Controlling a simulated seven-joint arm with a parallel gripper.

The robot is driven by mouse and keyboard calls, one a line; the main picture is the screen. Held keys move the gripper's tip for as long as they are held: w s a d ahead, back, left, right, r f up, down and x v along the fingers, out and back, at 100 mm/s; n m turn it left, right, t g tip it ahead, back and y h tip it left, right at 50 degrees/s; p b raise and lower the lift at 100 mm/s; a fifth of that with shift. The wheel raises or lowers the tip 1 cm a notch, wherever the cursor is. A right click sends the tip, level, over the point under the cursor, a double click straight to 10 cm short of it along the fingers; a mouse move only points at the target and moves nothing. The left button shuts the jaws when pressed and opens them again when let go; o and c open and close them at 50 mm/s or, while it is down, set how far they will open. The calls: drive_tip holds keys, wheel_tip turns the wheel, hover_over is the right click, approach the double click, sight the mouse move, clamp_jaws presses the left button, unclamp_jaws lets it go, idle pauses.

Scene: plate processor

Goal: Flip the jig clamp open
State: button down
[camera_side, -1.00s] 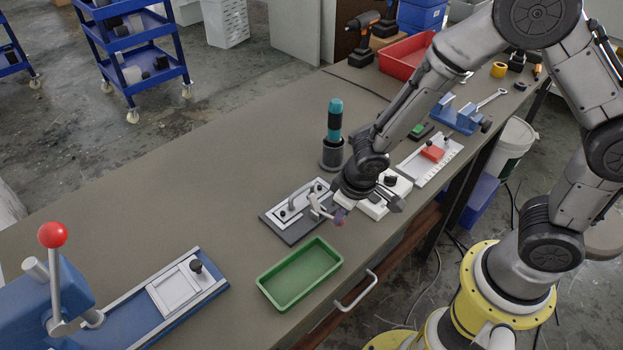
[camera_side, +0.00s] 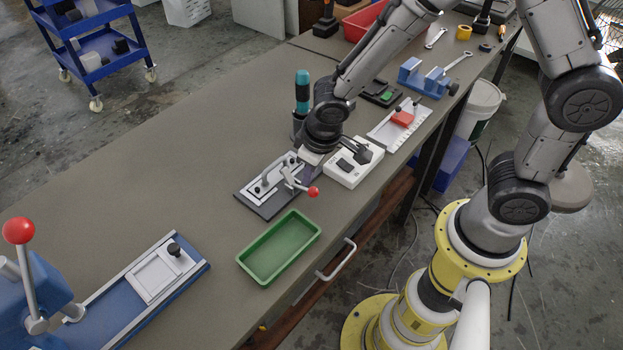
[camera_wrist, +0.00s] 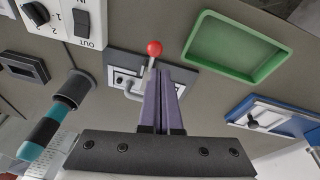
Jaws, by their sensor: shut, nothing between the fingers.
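The jig clamp (camera_side: 289,176) stands on a dark baseplate (camera_side: 262,207) with a pale plate on it. Its lever ends in a red knob (camera_side: 313,192) that points towards the front edge of the bench. In the wrist view the red knob (camera_wrist: 154,48) shows just beyond the fingertips. My gripper (camera_wrist: 164,72) has purple fingers that are shut and empty. They overlap the clamp lever in that view; I cannot tell whether they touch it. In the side view my gripper (camera_side: 308,173) is low beside the clamp, behind the knob, with the fingers partly hidden.
A green tray (camera_side: 243,262) lies in front of the clamp. A white switch box (camera_side: 345,178) is close on the right, and a teal-handled tool (camera_side: 302,88) stands in a dark holder behind. A blue press (camera_side: 40,285) is at the left.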

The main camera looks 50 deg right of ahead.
drive_tip(key=s+r, duration=0.5)
drive_tip(key=s, duration=0.3)
drive_tip(key=shift+s+a, duration=0.2)
drive_tip(key=w+d+r+m+t, duration=0.1)
drive_tip(key=d+r+m+t, duration=0.25)
drive_tip(key=d+r, duration=0.55)
drive_tip(key=s+d+r+n, duration=0.1)
drive_tip(key=s+r, duration=0.5)
drive_tip(key=s, duration=0.4)
drive_tip(key=shift+s+d+g, duration=0.15)
drive_tip(key=shift+d+g, duration=0.15)
drive_tip(key=shift+g, duration=0.05)
